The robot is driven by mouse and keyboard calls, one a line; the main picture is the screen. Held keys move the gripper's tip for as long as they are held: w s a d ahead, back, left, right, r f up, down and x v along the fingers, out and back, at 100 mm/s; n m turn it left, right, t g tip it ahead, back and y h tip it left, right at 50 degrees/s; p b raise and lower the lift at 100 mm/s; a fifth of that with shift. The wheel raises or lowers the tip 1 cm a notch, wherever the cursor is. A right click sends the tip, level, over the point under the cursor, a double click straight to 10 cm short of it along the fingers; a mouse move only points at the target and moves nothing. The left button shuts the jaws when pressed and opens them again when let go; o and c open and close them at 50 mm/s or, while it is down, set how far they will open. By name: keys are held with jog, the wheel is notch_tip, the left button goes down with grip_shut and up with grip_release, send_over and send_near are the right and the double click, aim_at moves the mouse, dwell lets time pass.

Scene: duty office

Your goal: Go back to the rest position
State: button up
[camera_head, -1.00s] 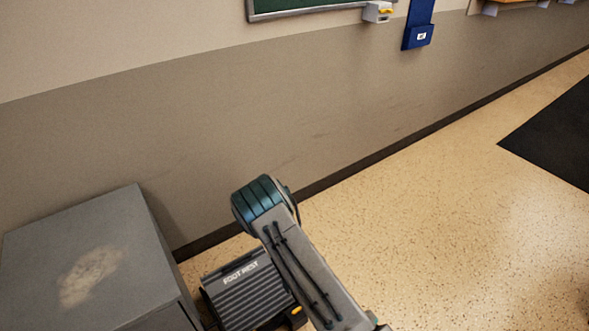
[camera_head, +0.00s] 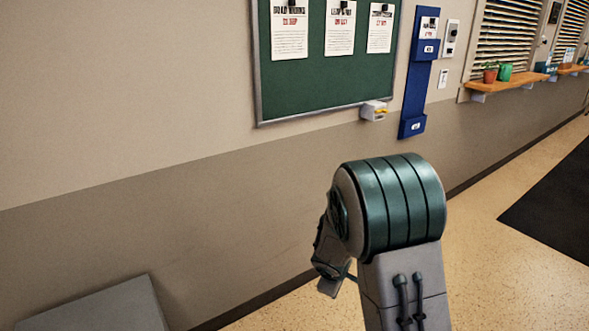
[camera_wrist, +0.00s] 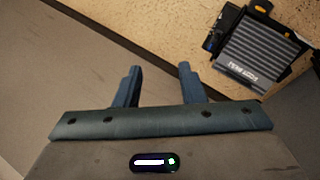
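In the wrist view my gripper (camera_wrist: 157,86) points down with its two blue-grey fingers apart and nothing between them. The beige floor and the grey lower wall show beyond the fingers. In the head view my arm rises at the lower middle, in front of the wall. The gripper's fingertips cannot be made out there.
A grey cabinet (camera_head: 105,308) stands at lower left against the wall. A foot rest (camera_wrist: 258,52) lies on the floor. A green notice board (camera_head: 325,85), a blue wall holder (camera_head: 416,90) and a plant shelf (camera_head: 520,80) are on the wall. A dark mat (camera_head: 560,205) lies on the clear floor at right.

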jog(key=s+d+r+m+p, duration=0.2)
jog(key=s+r, duration=0.1)
jog(key=r, duration=0.3)
jog(key=s+d+r+m+g+p, duration=0.1)
jog(key=s+d+r+m+p, duration=0.1)
jog(key=s+r, duration=0.35)
jog(key=s+d+r+m+p, duration=0.1)
jog(key=s+r+m+p, duration=0.1)
jog(key=r, duration=0.6)
jog(key=s+a+r+m+g+y+p, duration=0.1)
jog(key=s+r+m+p, duration=0.4)
jog(key=s+r, duration=0.7)
jog(key=s+y+p, duration=0.1)
jog(key=s, duration=0.2)
jog(key=shift+s+a+m+p, duration=0.35)
jog(key=shift+m, duration=0.05)
jog(key=shift+c, duration=0.4)
jog(key=shift+d, duration=0.15)
